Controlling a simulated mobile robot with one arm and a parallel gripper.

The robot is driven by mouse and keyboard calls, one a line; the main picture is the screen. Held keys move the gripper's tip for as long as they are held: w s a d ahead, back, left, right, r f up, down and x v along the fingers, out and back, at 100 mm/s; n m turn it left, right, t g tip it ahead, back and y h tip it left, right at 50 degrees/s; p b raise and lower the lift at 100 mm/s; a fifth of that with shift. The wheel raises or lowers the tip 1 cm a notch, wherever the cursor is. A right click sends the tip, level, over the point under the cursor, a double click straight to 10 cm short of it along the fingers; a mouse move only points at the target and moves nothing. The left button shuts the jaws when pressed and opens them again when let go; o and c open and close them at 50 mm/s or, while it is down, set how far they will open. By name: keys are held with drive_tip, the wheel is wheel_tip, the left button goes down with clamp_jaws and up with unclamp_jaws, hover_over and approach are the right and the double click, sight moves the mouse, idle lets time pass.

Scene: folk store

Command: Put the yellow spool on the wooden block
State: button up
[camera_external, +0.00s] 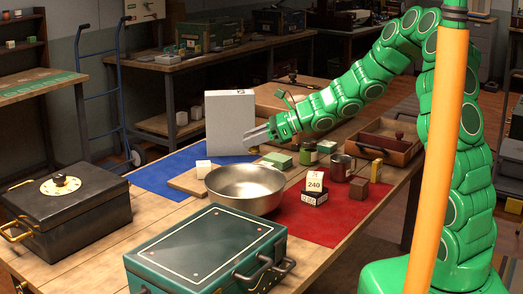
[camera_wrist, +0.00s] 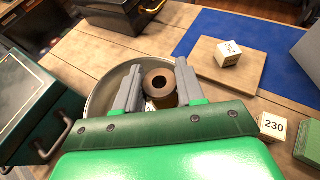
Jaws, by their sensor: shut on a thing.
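In the external view my gripper (camera_external: 258,135) is beyond the bowl (camera_external: 245,187), and a small part of the spool (camera_external: 254,150) shows under the fingertips. A brown wooden block (camera_external: 358,188) stands on the red mat (camera_external: 318,228), to the right of the bowl and well away from my gripper.
A white upright box (camera_external: 230,122) stands close behind my gripper. A white cube (camera_external: 203,169) sits on a thin wooden board (camera_external: 186,182).

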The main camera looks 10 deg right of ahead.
drive_tip(key=w+d+f+m+t, duration=0.1)
drive_tip(key=w+d+t, duration=0.15)
drive_tip(key=d, duration=1.45)
drive_tip(key=m+h, duration=0.1)
drive_tip(key=m, duration=0.1)
hover_over(359, 181)
wheel_tip(359, 181, down, 3)
drive_tip(key=shift+t, duration=0.25)
drive_tip(key=shift+s+f, duration=0.1)
drive_tip(key=shift+f, duration=3.45)
drive_tip(key=shift+f, duration=0.1)
drive_tip(key=o, duration=1)
